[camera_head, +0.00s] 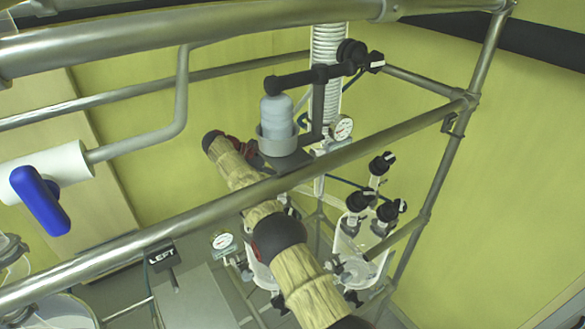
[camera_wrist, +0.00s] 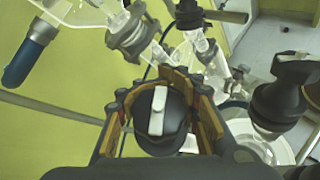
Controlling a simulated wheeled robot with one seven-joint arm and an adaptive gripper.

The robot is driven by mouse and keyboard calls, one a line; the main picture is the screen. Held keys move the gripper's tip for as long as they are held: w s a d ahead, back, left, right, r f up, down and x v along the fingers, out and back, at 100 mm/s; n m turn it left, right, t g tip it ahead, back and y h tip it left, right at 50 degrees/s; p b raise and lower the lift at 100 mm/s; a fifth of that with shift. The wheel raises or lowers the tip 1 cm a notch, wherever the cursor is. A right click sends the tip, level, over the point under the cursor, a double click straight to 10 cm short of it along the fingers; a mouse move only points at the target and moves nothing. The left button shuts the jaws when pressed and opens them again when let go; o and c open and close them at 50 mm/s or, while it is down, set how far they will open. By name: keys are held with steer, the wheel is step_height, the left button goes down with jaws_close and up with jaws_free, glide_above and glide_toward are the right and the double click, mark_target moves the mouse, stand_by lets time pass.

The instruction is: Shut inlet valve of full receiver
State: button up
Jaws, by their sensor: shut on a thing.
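In the wrist view my gripper (camera_wrist: 160,108) is shut around a black valve knob (camera_wrist: 158,132), with a tan-padded finger on each side of it. A white pointer bar (camera_wrist: 157,110) on the knob runs nearly straight up and down in that picture. In the head view my gripper is not distinguishable, and I cannot tell there which knob it holds. Glass receivers show low in the head view, one partly behind my arm (camera_head: 258,268) and one to the right (camera_head: 345,242). Their fill levels are unclear.
Metal frame rails (camera_head: 300,168) cross in front of my arm. Black knobs (camera_head: 388,211) cluster at right. In the wrist view another black valve (camera_wrist: 275,105) stands close at right.

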steer(key=shift+w+r, duration=0.1)
steer(key=shift+r, duration=0.35)
steer(key=o, duration=1.3)
steer(key=shift+f, duration=0.3)
steer(key=shift+o, duration=0.2)
steer(key=shift+f, duration=0.15)
steer(key=shift+n+t+b, duration=0.3)
steer(key=shift+n+b, duration=0.1)
steer(key=shift+b, duration=0.55)
